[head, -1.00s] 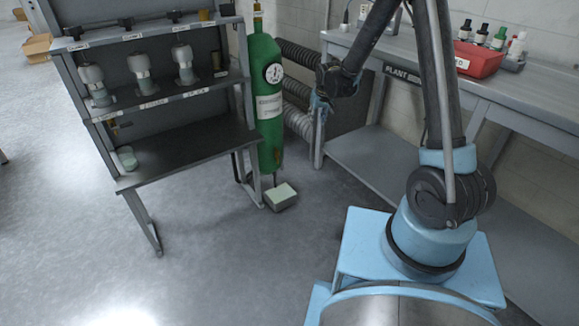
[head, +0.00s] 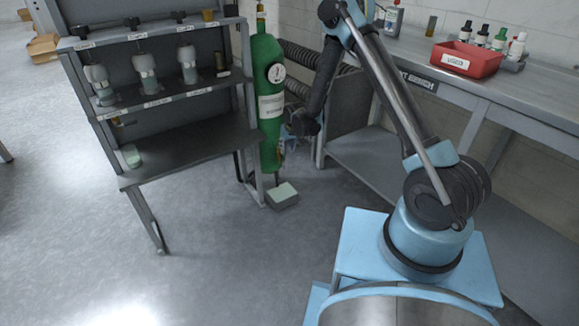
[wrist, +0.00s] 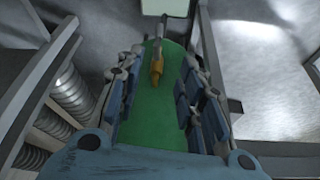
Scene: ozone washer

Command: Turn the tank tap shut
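The green tank (head: 269,105) stands upright beside the shelf rack in the head view, with a round gauge (head: 276,73) and a white label on it. A small brass fitting (head: 260,18) is at its top. In the wrist view the green tank (wrist: 152,125) fills the middle. An orange-yellow piece, apparently the tap (wrist: 156,70), sits near its rounded end, below a grey stem. My gripper (wrist: 161,66) is open, its blue-padded fingers on either side of the tap with visible gaps. In the head view my gripper (head: 291,134) is beside the tank's lower right; contact is unclear.
A small box (head: 282,196) lies on the floor below the tank. The shelf rack (head: 190,150) with several canisters stands left of it. Ribbed hoses (head: 297,55) run behind. A bench (head: 495,75) with a red bin (head: 466,60) is at right. The floor at front left is clear.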

